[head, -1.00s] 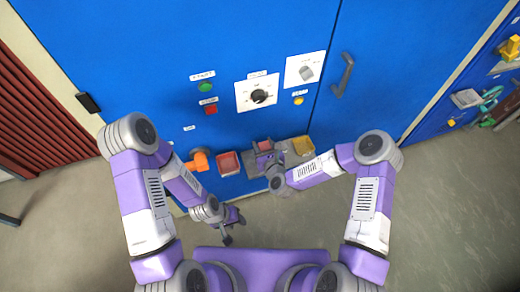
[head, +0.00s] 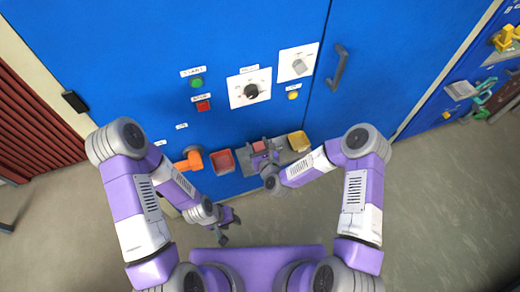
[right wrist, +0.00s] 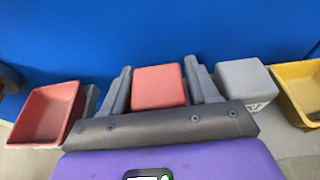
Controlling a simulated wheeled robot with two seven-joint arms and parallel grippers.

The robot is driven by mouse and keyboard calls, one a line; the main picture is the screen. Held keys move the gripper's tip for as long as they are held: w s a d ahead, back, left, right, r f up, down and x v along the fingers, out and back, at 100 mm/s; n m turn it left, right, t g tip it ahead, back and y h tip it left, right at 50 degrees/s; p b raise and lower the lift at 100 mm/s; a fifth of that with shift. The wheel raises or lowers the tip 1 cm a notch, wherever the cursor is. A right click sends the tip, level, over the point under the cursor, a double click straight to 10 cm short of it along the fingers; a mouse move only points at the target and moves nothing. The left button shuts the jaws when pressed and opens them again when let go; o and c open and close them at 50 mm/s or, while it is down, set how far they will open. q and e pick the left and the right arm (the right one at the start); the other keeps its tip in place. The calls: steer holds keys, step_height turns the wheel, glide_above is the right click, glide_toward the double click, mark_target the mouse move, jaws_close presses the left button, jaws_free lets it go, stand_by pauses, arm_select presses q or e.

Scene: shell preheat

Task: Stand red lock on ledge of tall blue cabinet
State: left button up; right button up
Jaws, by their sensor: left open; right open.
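The red lock (head: 259,146) is a small red block at the grey ledge (head: 288,156) on the front of the tall blue cabinet (head: 240,35). In the right wrist view the red lock (right wrist: 158,86) sits between the two grey fingers of my right gripper (right wrist: 160,92). The fingers stand apart on either side of it, with a narrow gap visible at least on the left. Its lower part is hidden by the gripper's body. In the head view my right gripper (head: 264,156) is at the ledge. My left gripper (head: 226,232) is open, empty and low, away from the cabinet.
A red bin (head: 222,161) is left of the ledge and a yellow bin (head: 298,140) is at its right. A grey block (right wrist: 243,80) stands close to my right gripper. An orange handle (head: 189,161) sticks out at the left. Open floor (head: 440,220) lies at the right.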

steer(key=shift+s+r, duration=0.15)
steer(key=shift+r, duration=0.1)
steer(key=p+v, duration=0.3)
steer(key=v, duration=0.8)
steer(key=s+d+f+n+g, duration=0.2)
steer(key=s+f+n+g, duration=0.3)
steer(key=n, duration=1)
steer(key=s+d+f+n+g, duration=0.3)
steer(key=s+f+n+g, duration=0.2)
steer(key=n, duration=0.9)
steer(key=s+g, duration=0.3)
steer(key=s, duration=0.2)
steer(key=shift+s+d+n, duration=0.3)
steer(key=shift+s+n, duration=0.05)
steer(key=shift+n, duration=0.05)
step_height(320, 180, up, 3)
steer(key=p, duration=0.3)
